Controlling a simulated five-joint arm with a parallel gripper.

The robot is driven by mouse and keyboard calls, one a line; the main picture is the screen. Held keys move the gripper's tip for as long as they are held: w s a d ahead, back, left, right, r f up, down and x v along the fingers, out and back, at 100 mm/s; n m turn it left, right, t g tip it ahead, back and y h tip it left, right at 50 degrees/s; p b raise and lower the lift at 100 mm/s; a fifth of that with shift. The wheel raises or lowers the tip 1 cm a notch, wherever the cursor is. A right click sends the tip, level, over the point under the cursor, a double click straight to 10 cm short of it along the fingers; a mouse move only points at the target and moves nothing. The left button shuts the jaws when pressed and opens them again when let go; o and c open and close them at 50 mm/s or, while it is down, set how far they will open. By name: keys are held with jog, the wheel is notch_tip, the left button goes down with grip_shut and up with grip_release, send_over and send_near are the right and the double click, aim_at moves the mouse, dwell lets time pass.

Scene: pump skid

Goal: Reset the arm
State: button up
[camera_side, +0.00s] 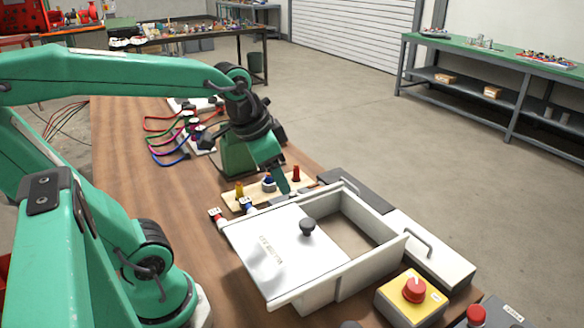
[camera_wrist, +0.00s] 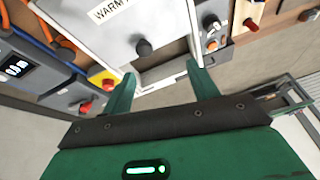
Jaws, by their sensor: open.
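My gripper (camera_side: 282,184) is at the end of my green arm, pointing down over the far left side of the white box (camera_side: 375,262), close to the wooden board with coloured pegs. In the wrist view my gripper (camera_wrist: 161,74) shows two green fingers spread apart, with nothing held between them. The white lid (camera_side: 275,258) with a black knob (camera_side: 307,226) covers the left part of the box, and the right part is open. The lid's black knob also shows in the wrist view (camera_wrist: 143,47), beyond the fingers. Whether the fingertips touch anything is unclear.
A yellow box with a red knob (camera_side: 414,290) stands at the box's near right corner. The wooden peg board (camera_side: 238,205) lies just behind the box. Coloured hoses (camera_side: 165,140) lie further back on the wooden bench (camera_side: 115,140). Bare bench lies left of the box.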

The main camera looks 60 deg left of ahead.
jog(key=shift+s+d+f+n+t, duration=0.1)
jog(key=shift+s+d+n+t, duration=0.2)
jog(key=shift+s, duration=0.4)
jog(key=shift+s+d+f+n+t, duration=0.1)
jog(key=shift+s+d+n, duration=0.35)
jog(key=shift+s, duration=0.3)
jog(key=shift+s+d+n+t, duration=0.2)
jog(key=shift+s+d+n, duration=0.15)
jog(key=shift+s, duration=0.35)
